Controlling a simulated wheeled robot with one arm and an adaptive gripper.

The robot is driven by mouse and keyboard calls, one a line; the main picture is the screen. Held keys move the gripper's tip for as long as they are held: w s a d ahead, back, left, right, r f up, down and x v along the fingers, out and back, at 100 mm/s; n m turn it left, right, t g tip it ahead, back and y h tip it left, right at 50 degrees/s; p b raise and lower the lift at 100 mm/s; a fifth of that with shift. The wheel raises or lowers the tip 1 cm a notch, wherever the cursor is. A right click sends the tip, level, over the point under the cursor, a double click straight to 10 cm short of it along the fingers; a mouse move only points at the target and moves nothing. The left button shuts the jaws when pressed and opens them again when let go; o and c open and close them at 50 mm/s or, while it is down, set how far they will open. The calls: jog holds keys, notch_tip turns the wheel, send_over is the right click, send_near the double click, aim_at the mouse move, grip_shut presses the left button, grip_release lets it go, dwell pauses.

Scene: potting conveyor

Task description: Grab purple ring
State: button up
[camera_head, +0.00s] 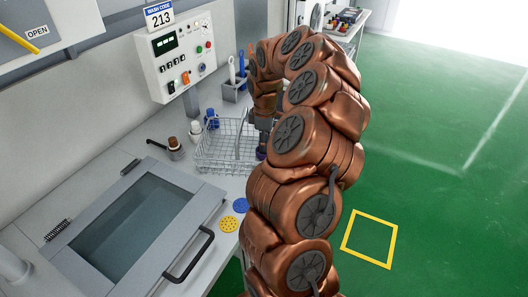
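A small dark purple thing (261,153), possibly the purple ring, shows at the right side of the wire basket, partly hidden by my arm. Its shape is too small to make out. My copper arm arches over the counter and its end points down there. My gripper (263,136) is just above the purple thing, and I cannot tell if they touch. The fingers are mostly hidden by the arm, so their opening does not show.
The wire basket (222,158) stands left of my gripper. A lidded basin (209,211) with a black handle is in front. Bottles, a brush holder (235,90) and a control box (178,55) stand behind. Blue (241,205) and yellow (228,224) discs lie near the counter edge.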

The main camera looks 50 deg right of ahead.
grip_shut()
jog(key=shift+r, duration=0.1)
